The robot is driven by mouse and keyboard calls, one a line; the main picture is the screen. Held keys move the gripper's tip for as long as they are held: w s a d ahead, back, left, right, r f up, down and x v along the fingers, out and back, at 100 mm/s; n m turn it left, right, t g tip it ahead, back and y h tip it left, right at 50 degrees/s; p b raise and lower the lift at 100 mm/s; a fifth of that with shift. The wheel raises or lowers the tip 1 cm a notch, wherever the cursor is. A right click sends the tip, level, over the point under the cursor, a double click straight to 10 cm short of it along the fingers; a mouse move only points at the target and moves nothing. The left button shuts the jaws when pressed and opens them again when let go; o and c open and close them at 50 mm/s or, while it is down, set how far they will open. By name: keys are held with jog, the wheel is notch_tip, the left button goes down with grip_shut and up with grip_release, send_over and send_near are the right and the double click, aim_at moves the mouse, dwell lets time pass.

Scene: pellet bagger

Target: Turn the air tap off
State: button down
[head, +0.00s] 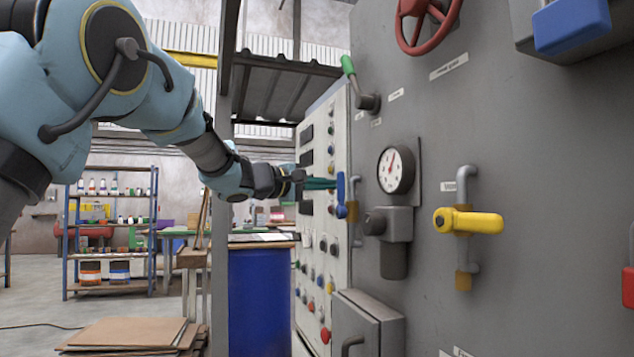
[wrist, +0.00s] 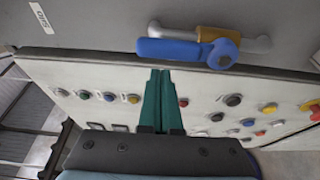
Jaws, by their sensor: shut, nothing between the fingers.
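A tap with a blue lever (head: 341,189) sits on a short upright pipe on the grey machine wall. The wrist view shows the blue lever (wrist: 175,49) lying along its pipe, with a brass body (wrist: 218,34) at its pivot end. Labels are too small to read, so I cannot tell which tap is marked air. My gripper (head: 333,183) has teal fingers pressed together and empty. In the wrist view the fingertips (wrist: 159,72) are just below the lever's free half; contact is not clear. A yellow-lever tap (head: 470,221) further right has its lever across its upright pipe.
A white panel with several buttons (head: 322,230) stands beside the taps. A pressure gauge (head: 396,169), a green-handled valve (head: 349,68) and a red handwheel (head: 424,18) project from the wall. A grey box (head: 366,325) juts out below. A blue drum (head: 257,290) stands left.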

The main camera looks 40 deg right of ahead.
jog(key=shift+s+a+f, duration=0.1)
jog(key=shift+s+a, duration=0.1)
jog(key=shift+s, duration=0.4)
jog(key=shift+s+f+b, duration=0.1)
jog(key=shift+f+b, duration=0.1)
jog(key=shift+b, duration=0.7)
